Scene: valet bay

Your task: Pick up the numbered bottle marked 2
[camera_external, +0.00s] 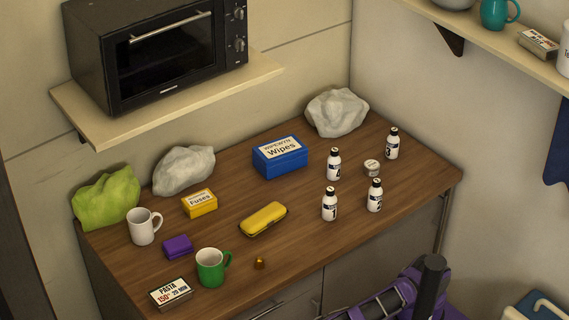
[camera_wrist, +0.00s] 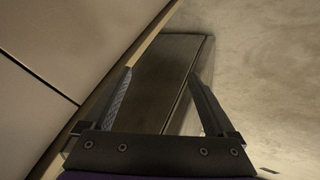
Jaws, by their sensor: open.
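Several white bottles with black caps and numbers stand upright on the right part of the wooden counter (camera_external: 300,232). The bottle at front right (camera_external: 375,196) appears to be marked 2, though its number is small. The bottle marked 1 (camera_external: 329,205) stands to its left, the bottle marked 4 (camera_external: 333,164) behind to the left, and another (camera_external: 392,144), seemingly marked 3, farther back. My gripper (camera_wrist: 161,78) is open and empty in the wrist view, with no bottle in sight there. My purple arm shows below the counter's front edge in the external view.
A small round white tin (camera_external: 372,168) sits among the bottles. A blue wipes box (camera_external: 280,157), yellow case (camera_external: 263,219) and green mug (camera_external: 211,267) stand farther left. A wall shelf (camera_external: 490,30) overhangs at upper right. The counter's right front corner is bare.

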